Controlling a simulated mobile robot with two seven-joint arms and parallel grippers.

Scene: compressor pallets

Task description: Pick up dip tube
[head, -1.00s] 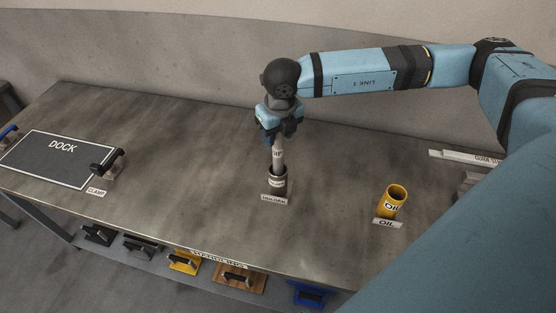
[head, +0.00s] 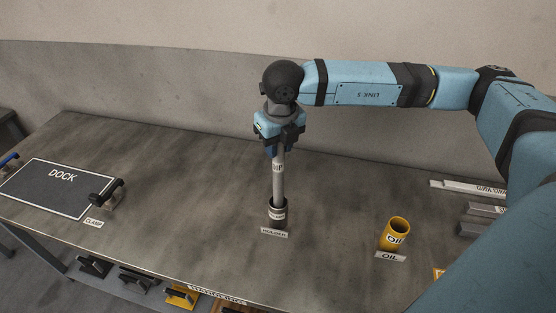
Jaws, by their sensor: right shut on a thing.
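The dip tube (head: 278,185) is a slim grey-white rod with a "DIP" label, standing upright. Its lower end is inside the dark cylindrical holder (head: 277,215), which has a label plate in front. My right gripper (head: 279,152) points straight down above the holder and is shut on the upper end of the dip tube. The tube's top is hidden between the fingers, and its bottom is hidden in the holder. My left gripper is out of view.
A yellow oil cup (head: 396,233) stands to the right of the holder. Grey bars (head: 472,189) lie at the right back. The dark dock mat (head: 52,186) and a black clamp (head: 106,190) are at the left. A shelf below holds several handled blocks. The table's middle is clear.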

